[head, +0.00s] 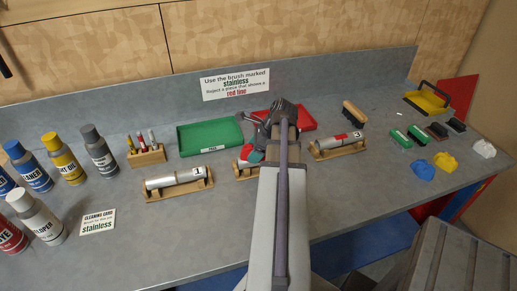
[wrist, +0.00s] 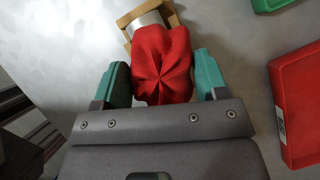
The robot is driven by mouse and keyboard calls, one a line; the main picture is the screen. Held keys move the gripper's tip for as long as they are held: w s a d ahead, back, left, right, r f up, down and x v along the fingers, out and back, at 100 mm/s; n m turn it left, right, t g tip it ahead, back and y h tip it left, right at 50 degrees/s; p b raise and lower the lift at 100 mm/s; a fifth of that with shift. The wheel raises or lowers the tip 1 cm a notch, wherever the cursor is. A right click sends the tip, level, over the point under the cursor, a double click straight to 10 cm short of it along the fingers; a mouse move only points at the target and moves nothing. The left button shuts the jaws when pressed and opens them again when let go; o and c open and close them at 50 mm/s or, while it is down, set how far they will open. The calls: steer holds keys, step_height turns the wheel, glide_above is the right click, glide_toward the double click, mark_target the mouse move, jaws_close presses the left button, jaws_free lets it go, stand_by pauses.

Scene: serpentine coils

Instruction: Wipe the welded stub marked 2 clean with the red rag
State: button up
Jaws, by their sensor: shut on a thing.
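My gripper (wrist: 163,82) is shut on the red rag (wrist: 163,62), which is bunched between its teal fingers. In the wrist view the rag lies over the near part of a silver stub (wrist: 145,20) in a wooden cradle (wrist: 128,41); I cannot tell how firmly it touches. In the head view my gripper (head: 256,155) is over the middle cradle (head: 246,174), between the stubs marked 1 (head: 175,180) and 3 (head: 338,141). My arm hides most of this middle stub, and its mark cannot be read.
A green tray (head: 237,143) and a red tray (head: 306,121) lie behind the stubs. Several bottles (head: 65,166) stand at left, beside a pen holder (head: 147,156). Brushes (head: 354,113) and coloured lumps (head: 446,162) lie at right. The front middle of the bench is clear.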

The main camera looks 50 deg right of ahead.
steer(key=shift+w+a, duration=0.15)
steer(key=shift+w, duration=0.05)
steer(key=shift+s+d, duration=0.6)
steer(key=shift+d, duration=0.1)
steer(key=shift+s+d, duration=0.3)
steer(key=shift+d, duration=0.2)
steer(key=shift+s+d, duration=0.25)
steer(key=shift+d, duration=0.2)
steer(key=shift+s+d+r, duration=0.1)
steer(key=shift+s+d, duration=0.25)
steer(key=shift+d, duration=0.1)
steer(key=shift+s+d, duration=0.5)
steer(key=shift+d, duration=0.15)
steer(key=shift+d, duration=0.1)
